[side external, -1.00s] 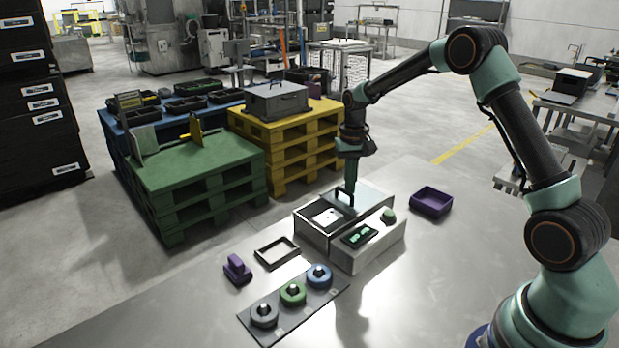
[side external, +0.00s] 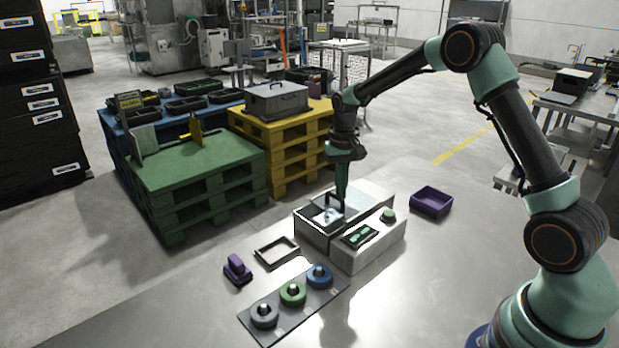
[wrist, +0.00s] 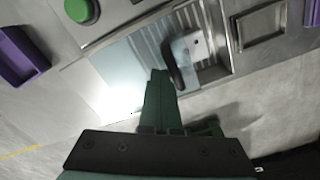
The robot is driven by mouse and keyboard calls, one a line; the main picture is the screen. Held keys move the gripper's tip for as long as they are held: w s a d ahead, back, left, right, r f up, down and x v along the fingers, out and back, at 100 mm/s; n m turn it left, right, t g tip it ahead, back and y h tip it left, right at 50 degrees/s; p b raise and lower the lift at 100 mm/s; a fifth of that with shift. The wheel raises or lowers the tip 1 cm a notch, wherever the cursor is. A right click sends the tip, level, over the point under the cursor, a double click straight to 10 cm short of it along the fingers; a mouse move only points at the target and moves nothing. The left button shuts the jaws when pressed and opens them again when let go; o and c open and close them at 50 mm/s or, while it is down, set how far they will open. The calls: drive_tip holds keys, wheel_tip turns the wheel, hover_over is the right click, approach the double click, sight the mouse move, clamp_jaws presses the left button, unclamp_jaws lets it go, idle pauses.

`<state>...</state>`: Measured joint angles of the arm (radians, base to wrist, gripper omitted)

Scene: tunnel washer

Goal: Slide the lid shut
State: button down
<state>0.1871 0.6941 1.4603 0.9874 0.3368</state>
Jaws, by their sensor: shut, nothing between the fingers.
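A pale box (side external: 312,232) stands on the metal table with its top partly covered by a pale, glassy lid (side external: 368,194). The lid also shows in the wrist view (wrist: 118,78). Its left end in the side view leaves part of the opening uncovered. The dark lid handle (wrist: 172,68) stands near that end. My gripper (side external: 341,205) is shut and empty, pointing down at the lid right beside the handle. In the wrist view its fingertips (wrist: 157,74) are close to the handle; whether they touch it I cannot tell. The striped box interior (wrist: 212,70) shows past the lid.
A control panel with a green button (side external: 388,215) is on the box's front. A purple tray (side external: 431,202) lies to the right. A dark frame (side external: 277,252), a purple block (side external: 237,269) and a plate with three round knobs (side external: 293,294) lie to the left and front.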

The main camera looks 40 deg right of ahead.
drive_tip(key=shift+a, duration=1.3)
drive_tip(key=shift+a, duration=1.75)
drive_tip(key=shift+r, duration=0.1)
drive_tip(key=shift+d+r, duration=0.25)
drive_tip(key=shift+r, duration=1.2)
drive_tip(key=shift+d+r, duration=0.2)
drive_tip(key=shift+r, duration=1.25)
